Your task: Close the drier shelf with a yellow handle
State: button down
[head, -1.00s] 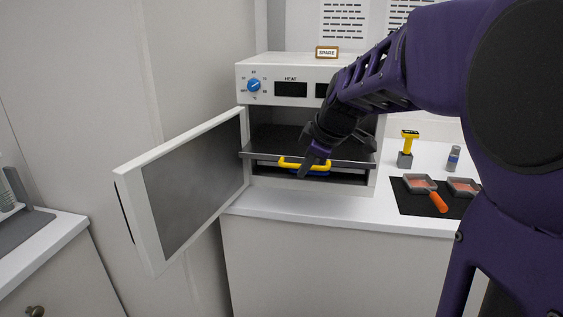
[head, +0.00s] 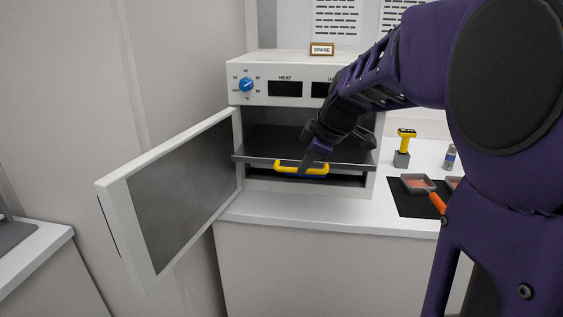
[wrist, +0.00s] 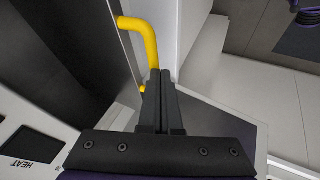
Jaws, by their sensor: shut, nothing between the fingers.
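The drier (head: 262,95) stands on the counter with its door (head: 185,190) swung open to the left. A dark shelf with a pale front edge (head: 250,159) sticks out of the drier, and its yellow handle (head: 287,165) is on the front. My gripper (head: 306,166) is shut and empty, its fingertips at the handle. In the wrist view the shut fingers (wrist: 162,78) are close beside the yellow handle (wrist: 140,28). I cannot tell whether they touch it. Something blue shows just below the handle, partly hidden.
On the counter to the right are a yellow-topped tool (head: 403,148), a grey canister (head: 449,157) and a dark mat (head: 408,205) with small trays of pink powder and an orange-handled tool (head: 437,202). A "SPARE" sign (head: 321,49) stands on the drier.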

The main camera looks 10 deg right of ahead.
aim_at(304, 150)
jog(key=w+d, duration=0.1)
jog(key=w, duration=0.3)
jog(key=w+d+p, duration=0.1)
jog(key=w, duration=0.3)
jog(key=w+d+p, duration=0.1)
jog(key=w, duration=0.3)
jog(key=shift+d+f, duration=0.1)
jog(key=shift+d, duration=0.3)
jog(key=shift+s+a, duration=0.15)
